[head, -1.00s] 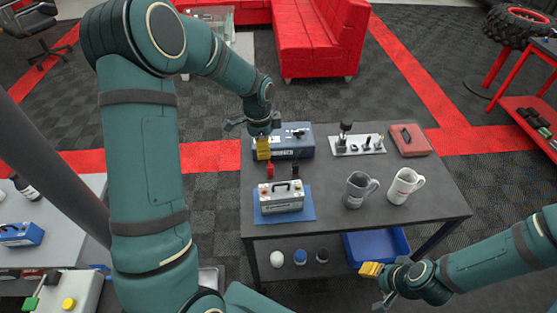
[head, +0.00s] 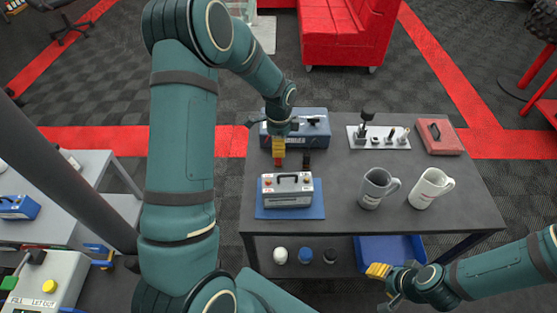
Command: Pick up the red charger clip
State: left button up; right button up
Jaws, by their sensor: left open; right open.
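The red charger clip (head: 278,163) stands on the table behind the white battery (head: 287,190), at the front of the blue charger (head: 312,127). My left gripper (head: 279,150) is open, with its yellow fingers pointing down directly over the clip. The fingers hide the clip's upper part, and I cannot tell whether they touch it. A black clip (head: 306,160) stands just to the right. My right gripper (head: 378,271) is open and empty, low in front of the table's front edge.
The battery sits on a blue mat (head: 317,211). A grey mug (head: 377,189) and a white mug (head: 430,188) stand to the right on the dark table (head: 462,200). Behind them are a tool holder (head: 378,140) and a red case (head: 440,137). A blue bin (head: 390,250) is on the shelf below.

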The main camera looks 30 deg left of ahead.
aim_at(278, 162)
pick_arm(q)
jog(key=shift+s+d+f+b, duration=0.1)
jog(key=shift+s+f+b, duration=0.1)
jog(key=shift+f, duration=1.2)
jog(key=shift+s+f+b, duration=0.15)
jog(key=shift+f+b, duration=0.05)
jog(key=shift+f, duration=1.2)
grip_shut()
